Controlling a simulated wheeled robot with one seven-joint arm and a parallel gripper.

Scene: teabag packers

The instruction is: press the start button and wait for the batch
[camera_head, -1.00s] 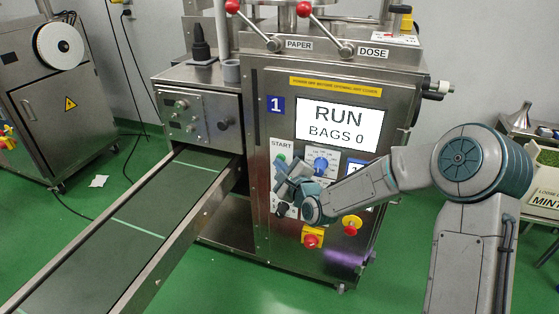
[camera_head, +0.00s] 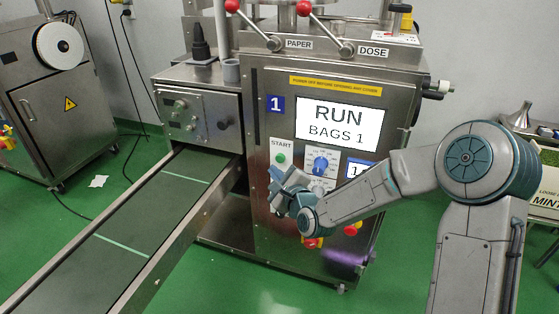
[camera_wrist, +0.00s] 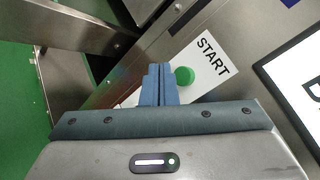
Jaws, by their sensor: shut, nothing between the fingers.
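The green start button (camera_head: 281,158) sits on a white plate marked START on the front of packing machine 1. It also shows in the wrist view (camera_wrist: 184,75), just right of the fingertips. My gripper (camera_head: 275,180) is shut and empty, below the button in the head view and apart from it as far as I can see. In the wrist view its blue fingers (camera_wrist: 159,78) are pressed together. The machine's screen (camera_head: 339,123) reads RUN, BAGS 1.
A blue dial (camera_head: 321,164) is right of the button. Red knobs on yellow (camera_head: 311,243) lie low, partly behind my arm. The conveyor (camera_head: 130,235) runs to the lower left, with no bags visible on it. Another machine (camera_head: 65,100) stands at the far left.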

